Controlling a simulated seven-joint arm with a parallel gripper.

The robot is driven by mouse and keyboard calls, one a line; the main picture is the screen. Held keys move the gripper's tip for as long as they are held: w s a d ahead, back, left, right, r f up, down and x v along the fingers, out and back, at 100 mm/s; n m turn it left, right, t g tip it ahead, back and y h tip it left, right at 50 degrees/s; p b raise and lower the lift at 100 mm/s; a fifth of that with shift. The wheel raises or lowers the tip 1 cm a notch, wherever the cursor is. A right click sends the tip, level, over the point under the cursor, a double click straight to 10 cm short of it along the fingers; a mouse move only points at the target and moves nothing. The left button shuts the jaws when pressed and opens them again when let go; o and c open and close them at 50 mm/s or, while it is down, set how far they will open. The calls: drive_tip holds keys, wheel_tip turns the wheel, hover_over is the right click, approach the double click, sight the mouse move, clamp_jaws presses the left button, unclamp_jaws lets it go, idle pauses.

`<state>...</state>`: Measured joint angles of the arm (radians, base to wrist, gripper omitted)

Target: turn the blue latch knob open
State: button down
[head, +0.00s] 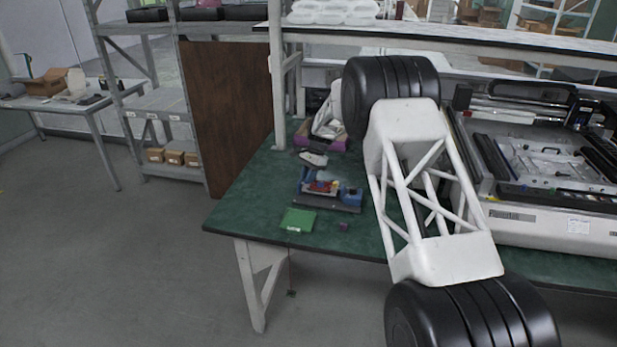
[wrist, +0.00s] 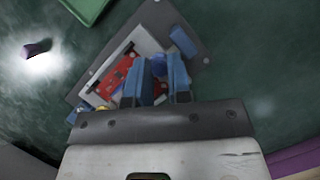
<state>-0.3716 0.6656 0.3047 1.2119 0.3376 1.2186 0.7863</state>
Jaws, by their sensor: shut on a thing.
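The blue latch knob (wrist: 159,66) shows in the wrist view as a small round blue shape between my fingertips. My gripper (wrist: 158,76), with two blue fingers, is shut on it. The knob belongs to a fixture with a dark grey base plate (wrist: 157,16), a red board (wrist: 112,81) and a blue block (wrist: 183,41). The fingers hide part of the knob, so its turn angle cannot be told. In the head view the fixture's base (head: 330,203) lies on the green table, with my gripper (head: 313,172) at its far side; the knob cannot be made out there.
A green flat piece (head: 298,220) and a small purple block (head: 344,227) lie in front of the fixture. A purple bin (head: 336,145) stands behind it. A large machine (head: 550,215) fills the table's right side. The table's left edge is close to the fixture.

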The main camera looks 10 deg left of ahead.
drive_tip(key=n+h, duration=0.1)
drive_tip(key=n, duration=0.2)
drive_tip(key=n+h, duration=0.1)
drive_tip(key=n, duration=0.2)
drive_tip(key=shift+w+a+g, duration=0.1)
drive_tip(key=shift+g, duration=0.3)
drive_tip(key=c, duration=1.3)
unclamp_jaws()
drive_tip(key=shift+c, duration=0.2)
drive_tip(key=shift+m, duration=0.3)
